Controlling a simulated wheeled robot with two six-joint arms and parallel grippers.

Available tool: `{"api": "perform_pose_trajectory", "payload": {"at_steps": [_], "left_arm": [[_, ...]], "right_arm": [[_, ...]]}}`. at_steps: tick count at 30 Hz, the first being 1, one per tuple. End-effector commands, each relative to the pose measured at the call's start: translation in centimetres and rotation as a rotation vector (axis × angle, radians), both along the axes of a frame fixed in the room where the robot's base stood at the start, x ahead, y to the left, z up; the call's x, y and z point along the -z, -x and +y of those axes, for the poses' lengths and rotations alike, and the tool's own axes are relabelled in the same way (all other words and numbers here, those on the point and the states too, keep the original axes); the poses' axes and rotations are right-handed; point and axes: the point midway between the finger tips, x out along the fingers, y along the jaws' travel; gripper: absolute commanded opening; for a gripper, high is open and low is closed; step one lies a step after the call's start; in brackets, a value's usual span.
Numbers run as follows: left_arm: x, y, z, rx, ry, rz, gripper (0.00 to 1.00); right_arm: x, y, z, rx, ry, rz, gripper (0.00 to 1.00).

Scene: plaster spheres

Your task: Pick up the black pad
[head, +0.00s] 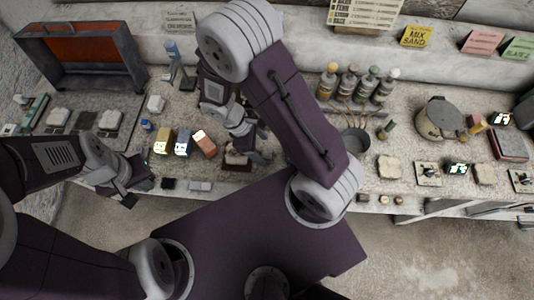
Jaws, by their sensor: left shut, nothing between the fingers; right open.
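A small black pad (168,184) lies flat near the front edge of the bench, just left of a pale grey block (200,186). My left gripper (139,186) is shut and empty, a little to the left of the black pad and apart from it in the picture. Its height over the bench is hard to tell. My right gripper (256,148) is open and points down near a dark red and white object (236,160), which it partly hides. It is well to the right of the pad.
An open red-lined case (85,50) is at the back left. Several bottles (348,83), a grey pot (355,141) and a round lidded jar (437,119) stand to the right. The bench's front edge is close to the pad.

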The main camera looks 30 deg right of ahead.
Motion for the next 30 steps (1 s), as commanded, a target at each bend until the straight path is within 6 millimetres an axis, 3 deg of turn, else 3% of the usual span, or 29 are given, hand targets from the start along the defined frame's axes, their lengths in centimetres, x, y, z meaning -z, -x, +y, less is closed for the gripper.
{"api": "perform_pose_trajectory", "payload": {"at_steps": [2,10,18,25,30], "left_arm": [[0.0,0.0,0.0,0.0,0.0,0.0,0.0],[0.3,0.0,0.0,0.0,0.0,0.0,0.0],[0.3,0.0,0.0,0.0,0.0,0.0,0.0],[0.3,0.0,0.0,0.0,0.0,0.0,0.0],[0.3,0.0,0.0,0.0,0.0,0.0,0.0]], "right_arm": [[0.2,0.1,-0.1,0.0,0.0,0.001,0.71],[4.4,0.8,-1.8,0.0,0.001,0.002,0.71],[4.8,0.8,-1.9,0.0,-0.001,-0.001,0.71],[4.7,0.8,-1.9,0.0,-0.001,-0.001,0.07],[4.7,0.8,-1.9,0.0,-0.001,-0.001,0.06]]}}
